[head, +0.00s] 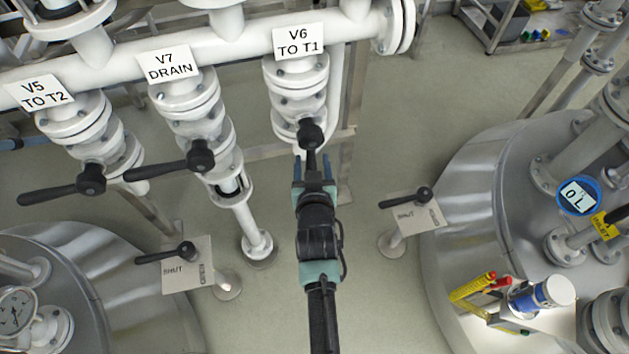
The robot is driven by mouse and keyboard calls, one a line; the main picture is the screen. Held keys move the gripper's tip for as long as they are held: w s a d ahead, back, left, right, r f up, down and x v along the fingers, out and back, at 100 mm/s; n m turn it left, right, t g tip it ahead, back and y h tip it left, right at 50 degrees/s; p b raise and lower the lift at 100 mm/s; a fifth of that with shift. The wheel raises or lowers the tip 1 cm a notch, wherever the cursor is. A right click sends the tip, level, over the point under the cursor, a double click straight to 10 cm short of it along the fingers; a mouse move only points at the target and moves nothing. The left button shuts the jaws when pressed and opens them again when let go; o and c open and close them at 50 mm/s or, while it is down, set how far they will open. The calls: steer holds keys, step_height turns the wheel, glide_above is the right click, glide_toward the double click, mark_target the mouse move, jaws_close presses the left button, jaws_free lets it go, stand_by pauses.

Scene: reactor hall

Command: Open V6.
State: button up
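Valve V6 is a white flanged valve (297,97) hanging under the white header pipe, with a sign "V6 TO T1" (299,41). Its black lever (311,137) has its hub at the lower end of the valve, and its arm points down the picture toward me. My gripper (312,169) is at this lever, with one blue fingertip on each side of the lever arm. The fingers are apart, and gaps show between them and the lever. The lever's far end is hidden by my gripper.
Valves V7 (183,103) and V5 (77,118) stand to the left, their black levers pointing left. Two small plates marked SHUT with black levers stand at left (187,265) and right (415,214). Metal tanks flank both sides (470,200).

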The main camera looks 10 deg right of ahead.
steer(key=p+v, duration=0.1)
steer(key=v, duration=1)
steer(key=shift+p, duration=0.35)
steer(key=shift+d, duration=0.1)
